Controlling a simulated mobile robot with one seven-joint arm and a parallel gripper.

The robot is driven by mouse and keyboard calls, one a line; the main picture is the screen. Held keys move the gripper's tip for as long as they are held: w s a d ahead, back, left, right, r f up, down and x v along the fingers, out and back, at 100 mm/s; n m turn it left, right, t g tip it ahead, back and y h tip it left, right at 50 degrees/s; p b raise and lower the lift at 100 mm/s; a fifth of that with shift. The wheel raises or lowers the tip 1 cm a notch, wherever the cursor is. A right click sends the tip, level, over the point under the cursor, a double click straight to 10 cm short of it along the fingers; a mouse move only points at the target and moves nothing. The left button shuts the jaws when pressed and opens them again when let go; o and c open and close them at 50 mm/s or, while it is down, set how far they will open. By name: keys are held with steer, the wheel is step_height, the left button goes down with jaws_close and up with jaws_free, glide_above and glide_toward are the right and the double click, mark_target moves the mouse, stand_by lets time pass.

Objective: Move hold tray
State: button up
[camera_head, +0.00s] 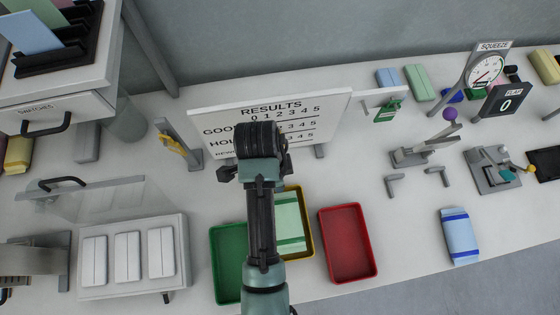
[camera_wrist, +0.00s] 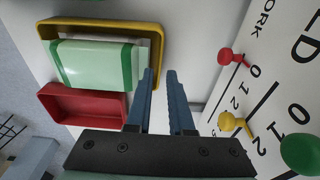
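The yellow tray (camera_head: 307,245), likely the hold tray, lies between a green tray (camera_head: 227,270) and a red tray (camera_head: 348,245). A pale green packet with darker green bands (camera_head: 289,222) lies inside it. In the wrist view the yellow tray (camera_wrist: 95,25), its packet (camera_wrist: 92,65) and the red tray (camera_wrist: 80,105) are left of my fingers. My gripper (camera_wrist: 160,72) is open, with a gap between its two blue fingers and nothing seen in it. In the head view my arm covers part of the yellow tray and hides my fingertips.
The RESULTS board (camera_head: 270,110) stands behind the trays. Its red peg (camera_wrist: 230,57), yellow peg (camera_wrist: 232,122) and green peg (camera_wrist: 300,153) show in the wrist view. A blue-banded packet (camera_head: 459,236) lies right. A switch panel (camera_head: 130,257) stands left.

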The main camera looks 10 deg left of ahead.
steer(key=f, duration=0.6)
steer(key=shift+d, duration=0.35)
steer(key=shift+w, duration=0.1)
jaws_close()
steer(key=shift+r, duration=0.1)
stand_by(0.9)
